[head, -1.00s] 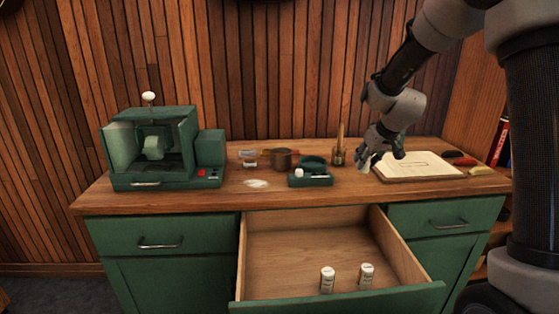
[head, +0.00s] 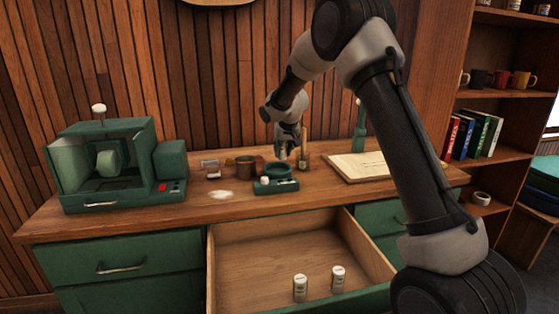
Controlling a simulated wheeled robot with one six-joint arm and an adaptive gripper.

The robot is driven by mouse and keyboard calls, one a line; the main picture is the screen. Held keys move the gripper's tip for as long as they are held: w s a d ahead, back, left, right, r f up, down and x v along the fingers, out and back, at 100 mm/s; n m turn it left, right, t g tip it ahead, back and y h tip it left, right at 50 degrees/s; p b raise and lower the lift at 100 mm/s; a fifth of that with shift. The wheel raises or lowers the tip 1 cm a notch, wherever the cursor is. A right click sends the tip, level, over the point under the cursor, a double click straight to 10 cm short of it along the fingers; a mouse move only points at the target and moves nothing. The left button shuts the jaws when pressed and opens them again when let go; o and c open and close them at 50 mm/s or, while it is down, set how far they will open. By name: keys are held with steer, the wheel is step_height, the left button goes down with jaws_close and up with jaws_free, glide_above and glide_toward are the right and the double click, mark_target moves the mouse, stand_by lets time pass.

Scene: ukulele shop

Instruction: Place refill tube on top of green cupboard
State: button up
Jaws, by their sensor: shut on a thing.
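The green cupboard (head: 150,247) has a wooden top (head: 130,222) and an open drawer (head: 285,240). Two small white labelled tubes (head: 300,288) (head: 338,279) stand upright in the drawer; I cannot tell if either is the refill tube. My gripper (head: 284,153) hangs fingers down over the back of the wooden top, behind a small green tray. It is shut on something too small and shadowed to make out. I cannot tell if that thing touches the top.
A green boxy machine (head: 115,165) stands at the left. Bare wood lies at front. A shelf (head: 495,95) stands at right.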

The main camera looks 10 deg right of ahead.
mark_target(283, 158)
steer(key=shift+f, duration=2.05)
steer(key=shift+f, duration=0.1)
steer(key=o, duration=0.7)
steer(key=shift+o, duration=0.2)
